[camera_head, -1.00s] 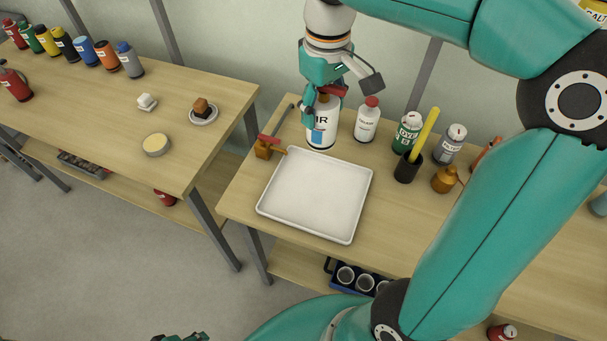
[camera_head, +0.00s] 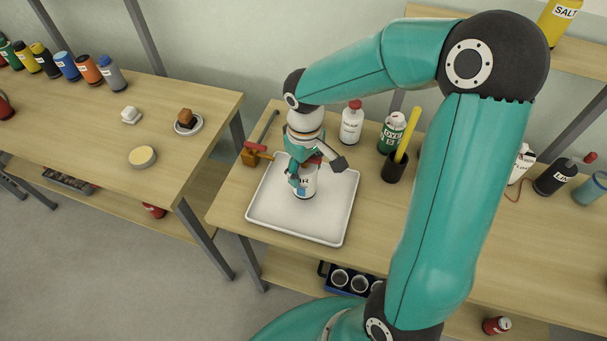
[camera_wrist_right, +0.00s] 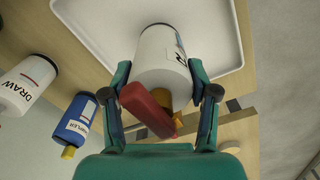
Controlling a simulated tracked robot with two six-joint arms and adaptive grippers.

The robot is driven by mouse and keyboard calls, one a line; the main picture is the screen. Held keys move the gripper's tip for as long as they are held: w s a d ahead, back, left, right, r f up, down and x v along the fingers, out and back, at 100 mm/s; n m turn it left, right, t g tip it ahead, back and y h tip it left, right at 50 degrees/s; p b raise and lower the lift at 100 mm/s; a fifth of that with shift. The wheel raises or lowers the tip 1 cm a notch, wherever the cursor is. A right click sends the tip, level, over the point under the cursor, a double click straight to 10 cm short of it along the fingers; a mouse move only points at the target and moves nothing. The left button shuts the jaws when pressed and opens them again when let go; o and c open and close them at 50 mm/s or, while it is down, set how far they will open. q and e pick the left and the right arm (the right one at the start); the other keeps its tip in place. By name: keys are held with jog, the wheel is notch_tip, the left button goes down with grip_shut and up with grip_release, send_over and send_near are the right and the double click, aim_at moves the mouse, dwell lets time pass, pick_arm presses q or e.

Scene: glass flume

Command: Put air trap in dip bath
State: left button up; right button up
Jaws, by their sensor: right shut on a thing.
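The air trap (camera_head: 306,185) is a white bottle with dark lettering and a blue patch. In the right wrist view it (camera_wrist_right: 160,50) also shows a red lever and a brass-coloured fitting at its near end. My right gripper (camera_head: 303,171) is shut around it, one finger on each side. The dip bath, a shallow white tray (camera_head: 330,222), lies under the bottle. The bottle appears upright inside the tray's outline, left of its middle. I cannot tell whether its base touches the tray floor. My left gripper is not in view.
A brown block with a red-handled tool (camera_head: 251,155) stands at the tray's back left corner. A red-capped white bottle (camera_head: 351,125), a green bottle (camera_head: 391,134) and a black cup (camera_head: 394,166) with a yellow stick stand behind and right. My right arm hides part of the bench.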

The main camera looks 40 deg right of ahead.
jog(key=shift+f, duration=1.2)
jog(key=shift+s+f, duration=0.1)
jog(key=o, duration=1.3)
jog(key=shift+c, duration=0.2)
notch_tip(320, 180, up, 12)
jog(key=shift+r, duration=0.15)
